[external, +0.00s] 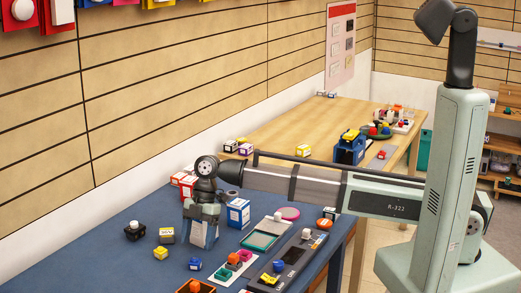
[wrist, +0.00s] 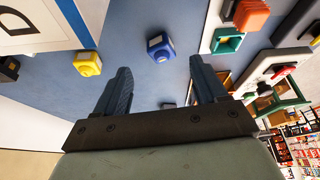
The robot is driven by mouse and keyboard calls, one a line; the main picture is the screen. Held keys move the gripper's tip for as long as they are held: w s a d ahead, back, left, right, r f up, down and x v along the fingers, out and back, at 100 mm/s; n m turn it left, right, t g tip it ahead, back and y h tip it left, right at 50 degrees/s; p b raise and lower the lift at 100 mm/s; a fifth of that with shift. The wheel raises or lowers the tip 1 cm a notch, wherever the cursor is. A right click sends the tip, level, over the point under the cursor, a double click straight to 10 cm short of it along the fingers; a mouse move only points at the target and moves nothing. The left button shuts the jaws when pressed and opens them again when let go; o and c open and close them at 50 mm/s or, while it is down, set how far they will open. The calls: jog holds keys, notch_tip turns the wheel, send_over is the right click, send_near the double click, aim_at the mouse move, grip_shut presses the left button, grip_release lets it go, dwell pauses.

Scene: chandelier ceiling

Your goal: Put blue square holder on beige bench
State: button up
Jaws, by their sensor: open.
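A blue-white box (external: 238,213) stands right beside my gripper. Small boxes and a blue-yellow container (external: 350,149) occupy parts of the bench.

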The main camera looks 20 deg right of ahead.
aim_at(195, 256)
jog(key=shift+s+x, duration=0.15)
jog(key=shift+x, duration=1.3)
jog(key=shift+s+x, duration=0.15)
jog(key=shift+x, duration=1.3)
jog(key=shift+a+r, duration=0.1)
jog(key=shift+r, duration=0.1)
jog(key=c, duration=1.2)
jog(key=shift+r, duration=0.1)
